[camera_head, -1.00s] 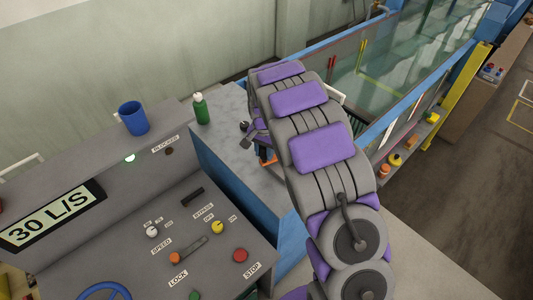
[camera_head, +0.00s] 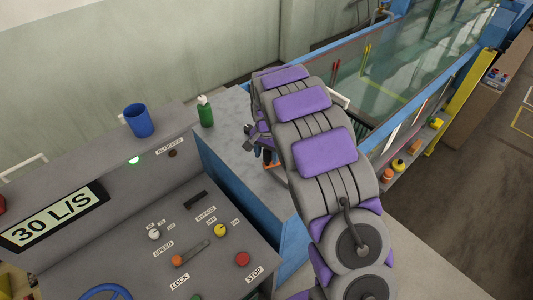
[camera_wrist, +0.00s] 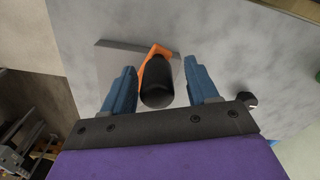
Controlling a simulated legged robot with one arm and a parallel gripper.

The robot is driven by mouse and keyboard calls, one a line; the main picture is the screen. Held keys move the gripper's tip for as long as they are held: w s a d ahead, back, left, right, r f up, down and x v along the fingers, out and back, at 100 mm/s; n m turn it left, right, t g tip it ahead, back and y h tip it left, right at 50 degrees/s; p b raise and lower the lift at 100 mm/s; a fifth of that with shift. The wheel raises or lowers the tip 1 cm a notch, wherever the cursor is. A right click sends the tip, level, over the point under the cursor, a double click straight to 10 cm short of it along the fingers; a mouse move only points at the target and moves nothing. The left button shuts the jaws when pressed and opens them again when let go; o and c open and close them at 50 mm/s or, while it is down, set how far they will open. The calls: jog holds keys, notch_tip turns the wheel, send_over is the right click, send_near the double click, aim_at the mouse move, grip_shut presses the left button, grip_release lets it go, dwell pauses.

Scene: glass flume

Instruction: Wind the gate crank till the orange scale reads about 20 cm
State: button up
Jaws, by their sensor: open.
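The gate crank shows in the wrist view as a black cylindrical handle (camera_wrist: 158,82) on an orange arm (camera_wrist: 151,57). Part of the orange crank (camera_head: 271,164) shows in the head view, mostly hidden by my arm. My gripper (camera_wrist: 162,82) is open, with one blue finger on each side of the black handle. Gaps show between the handle and both fingers. In the head view my gripper (camera_head: 263,150) is at the crank, partly hidden by my arm. I cannot make out the orange scale in either view.
A control panel (camera_head: 150,225) with a "30 L/S" display (camera_head: 54,216) stands at the left. The glass flume (camera_head: 400,60) runs behind my arm. A dark knob (camera_wrist: 252,100) shows right of my gripper.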

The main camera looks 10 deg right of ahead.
notch_tip(320, 180, up, 17)
jog(key=shift+b, duration=0.3)
dwell(0.4)
jog(key=shift+r, duration=0.1)
jog(key=s+d+f+n+b, duration=0.2)
jog(key=s+f+b, duration=0.2)
jog(key=s, duration=1)
jog(key=s+d+f+n+g+b, duration=0.1)
jog(key=s+f+b, duration=0.3)
jog(key=s, duration=1.1)
jog(key=s+d+f+n+b, duration=0.3)
jog(key=s+f+n+b, duration=0.1)
jog(key=s, duration=1)
jog(key=shift+s+f+g, duration=0.15)
jog(key=shift+f+g, duration=0.25)
jog(key=shift+f, duration=0.25)
dwell(1.5)
